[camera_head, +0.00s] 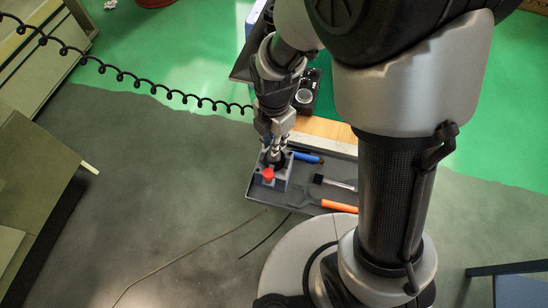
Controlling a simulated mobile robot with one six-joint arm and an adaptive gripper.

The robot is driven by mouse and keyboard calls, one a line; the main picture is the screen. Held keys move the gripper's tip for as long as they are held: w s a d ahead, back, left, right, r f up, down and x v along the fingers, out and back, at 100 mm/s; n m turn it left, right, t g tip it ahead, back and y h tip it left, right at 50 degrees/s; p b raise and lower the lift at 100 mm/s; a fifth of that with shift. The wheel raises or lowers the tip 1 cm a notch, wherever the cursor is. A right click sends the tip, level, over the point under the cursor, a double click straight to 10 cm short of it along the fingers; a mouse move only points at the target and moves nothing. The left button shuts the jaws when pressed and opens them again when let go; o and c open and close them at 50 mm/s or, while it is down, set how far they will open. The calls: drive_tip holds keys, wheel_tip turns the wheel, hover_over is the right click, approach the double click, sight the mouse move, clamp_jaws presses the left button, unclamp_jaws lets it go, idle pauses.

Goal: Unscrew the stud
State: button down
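My gripper (272,153) points down over a small grey block (281,183) at the left end of the dark tray on the cart. A red part (268,173) shows on the block, just below my fingertips. The stud cannot be made out; the fingers and the red part cover the spot where it could be. The gripper is small and partly dark in this view, so whether the fingers are open, shut or touching anything cannot be told.
The dark tray (256,190) also holds a blue-handled tool (306,157), a black-handled tool (335,183) and an orange-handled tool (339,206). A wooden surface (325,128) lies behind the tray. A coiled black cable (150,88) hangs across the upper left.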

idle(0.3)
drive_tip(key=n, duration=0.6)
drive_tip(key=shift+r+p, duration=2.4)
drive_tip(key=shift+r, duration=0.7)
drive_tip(key=shift+w+f, duration=0.1)
